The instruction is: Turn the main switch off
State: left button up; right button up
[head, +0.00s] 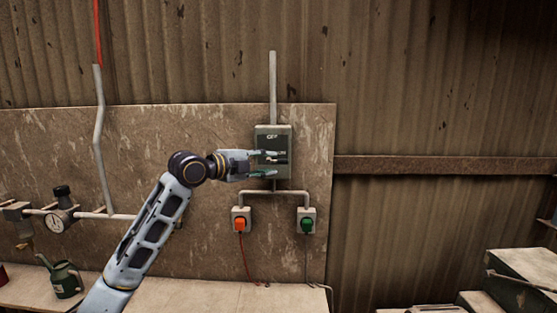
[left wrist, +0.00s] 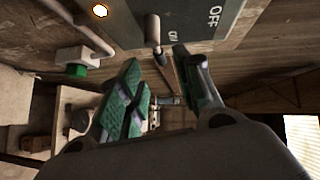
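The main switch box (head: 272,134) is a grey-green box on the wall board, with "OFF" lettered near its top in the head view. In the left wrist view the box (left wrist: 240,12) shows "OFF" and "ON" and a lever (left wrist: 153,30) with a pale grip, standing at the ON end. My left gripper (head: 279,164) is in front of the box's lower half, fingers spread apart with green pads. In the left wrist view the lever is just beyond and between the open fingertips (left wrist: 160,62); I cannot tell whether they touch. My right gripper is not in view.
Below the box, an orange-red switch (head: 239,225) and a green switch (head: 306,226) hang on a branching conduit. A gauge (head: 54,223) on a pipe and a green watering can (head: 66,280) are at left. A bench (head: 220,296) runs below. Boxes (head: 525,268) stand at right.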

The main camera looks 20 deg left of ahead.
aim_at(281, 162)
pick_arm(q)
jog(key=p+x, duration=0.1)
jog(key=x, duration=0.2)
jog(key=shift+w+d, duration=0.1)
jog(key=shift+w, duration=0.15)
jog(key=shift+p+x, duration=0.35)
jog(key=shift+x, duration=0.7)
grip_shut()
